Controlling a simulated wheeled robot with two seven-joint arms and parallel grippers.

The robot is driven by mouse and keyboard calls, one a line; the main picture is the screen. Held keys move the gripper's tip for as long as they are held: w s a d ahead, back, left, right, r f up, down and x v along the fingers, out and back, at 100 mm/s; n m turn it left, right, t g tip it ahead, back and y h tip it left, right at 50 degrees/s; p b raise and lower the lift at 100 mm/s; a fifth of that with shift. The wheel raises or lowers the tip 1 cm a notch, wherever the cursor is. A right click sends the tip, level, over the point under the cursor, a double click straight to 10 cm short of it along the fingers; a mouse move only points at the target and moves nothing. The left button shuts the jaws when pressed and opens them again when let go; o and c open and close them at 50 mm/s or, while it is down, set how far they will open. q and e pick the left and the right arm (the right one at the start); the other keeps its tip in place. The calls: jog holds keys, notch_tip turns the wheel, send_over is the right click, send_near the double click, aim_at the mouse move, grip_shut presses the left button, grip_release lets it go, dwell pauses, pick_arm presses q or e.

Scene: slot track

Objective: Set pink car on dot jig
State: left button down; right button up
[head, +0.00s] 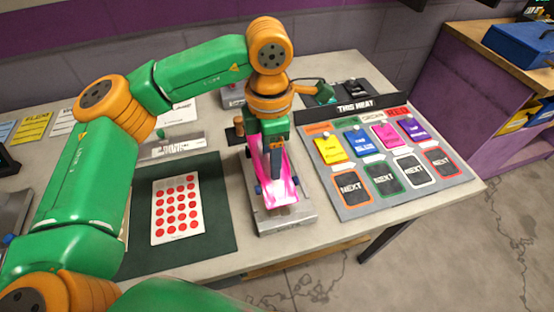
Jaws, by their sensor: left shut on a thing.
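The pink car (281,188), long with white streaks, sits lengthwise at or just above a grey metal block (288,222) in the middle of the table. The block looks like the dot jig, though I see no label that settles it. My left gripper (276,172) comes down from above and is shut on the pink car. The gripper covers the car's middle and far part. I cannot tell whether the car's underside touches the block. My right gripper is not in view.
A sheet of red dots (178,209) lies on a dark green mat (222,238) to the left. A "THIS HEAT" board (351,207) with coloured cards lies to the right. A grey labelled bar (172,147) and a dark pad with a green item (321,93) stand behind.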

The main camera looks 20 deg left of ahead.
pick_arm(q)
jog(key=f+p, duration=0.1)
jog(key=f, duration=0.1)
jog(key=f+p, duration=0.1)
jog(key=shift+w+d+f, duration=0.15)
jog(key=shift+w+f, duration=0.2)
jog(key=shift+w, duration=0.05)
jog(key=shift+f, duration=0.3)
jog(key=shift+w+f+b, duration=0.1)
jog(key=shift+f+b, duration=0.55)
jog(key=shift+b, duration=0.2)
jog(key=shift+c, duration=0.9)
grip_release()
jog(key=shift+r, duration=0.1)
